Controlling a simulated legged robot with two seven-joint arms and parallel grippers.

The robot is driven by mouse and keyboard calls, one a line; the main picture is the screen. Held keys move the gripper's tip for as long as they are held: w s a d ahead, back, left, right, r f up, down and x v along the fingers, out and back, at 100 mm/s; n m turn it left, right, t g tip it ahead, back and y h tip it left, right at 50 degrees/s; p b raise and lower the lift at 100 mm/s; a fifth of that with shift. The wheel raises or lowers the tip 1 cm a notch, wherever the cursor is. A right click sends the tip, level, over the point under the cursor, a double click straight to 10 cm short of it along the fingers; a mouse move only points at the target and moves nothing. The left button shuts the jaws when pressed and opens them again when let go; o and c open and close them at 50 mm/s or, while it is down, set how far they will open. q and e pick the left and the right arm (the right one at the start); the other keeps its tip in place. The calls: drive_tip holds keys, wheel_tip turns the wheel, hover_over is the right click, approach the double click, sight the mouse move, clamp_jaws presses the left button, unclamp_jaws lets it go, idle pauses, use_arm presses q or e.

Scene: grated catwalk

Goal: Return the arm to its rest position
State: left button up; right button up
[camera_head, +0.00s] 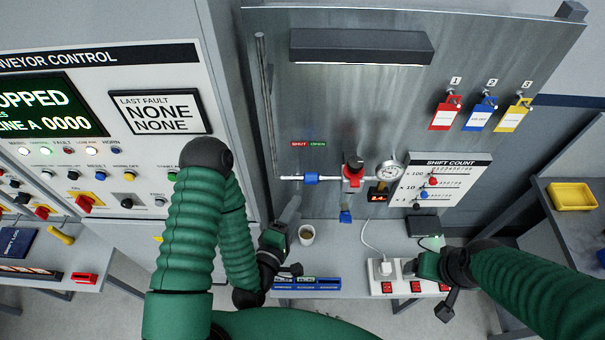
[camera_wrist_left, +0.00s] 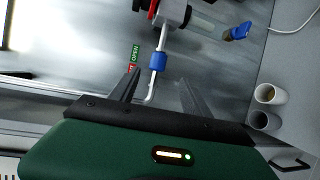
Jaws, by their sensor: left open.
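My left arm bends up and back down in the head view, in front of the control cabinet. My left gripper (camera_head: 292,208) is raised over the left end of the bench, its fingers pointing toward the metal panel. In the left wrist view its two fingers (camera_wrist_left: 158,92) stand apart with nothing between them; the pipe with the blue fitting (camera_wrist_left: 157,62) shows beyond. My right arm comes in from the lower right. Its gripper (camera_head: 413,267) is low over the bench beside the white power strip (camera_head: 376,288); its fingers are too small to read.
A cup (camera_head: 306,235) stands on the bench close right of my left gripper. A pipe with a red valve (camera_head: 353,172) and gauge (camera_head: 390,172) crosses the panel. The control cabinet (camera_head: 120,220) is close on the left. A yellow bin (camera_head: 572,196) sits on the right shelf.

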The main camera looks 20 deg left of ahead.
use_arm(q)
wheel_tip(320, 180, down, 17)
drive_tip(key=w+a+m+g+b, duration=0.1)
drive_tip(key=w+m+g+b, duration=0.35)
drive_tip(key=m+b, duration=0.85)
drive_tip(key=s+a+f+m+g+y+b, duration=0.1)
drive_tip(key=s+a+m+g+b, duration=0.1)
drive_tip(key=s+g+b, duration=0.2)
drive_tip(key=s+a+f+m+g+y+b, duration=0.1)
drive_tip(key=s+g+b, duration=0.4)
drive_tip(key=s+b, duration=0.5)
drive_tip(key=shift+a+f+m, duration=0.55)
drive_tip(key=shift+f+m, duration=0.15)
drive_tip(key=shift+f, duration=0.1)
drive_tip(key=shift+w, duration=0.1)
idle(3.7)
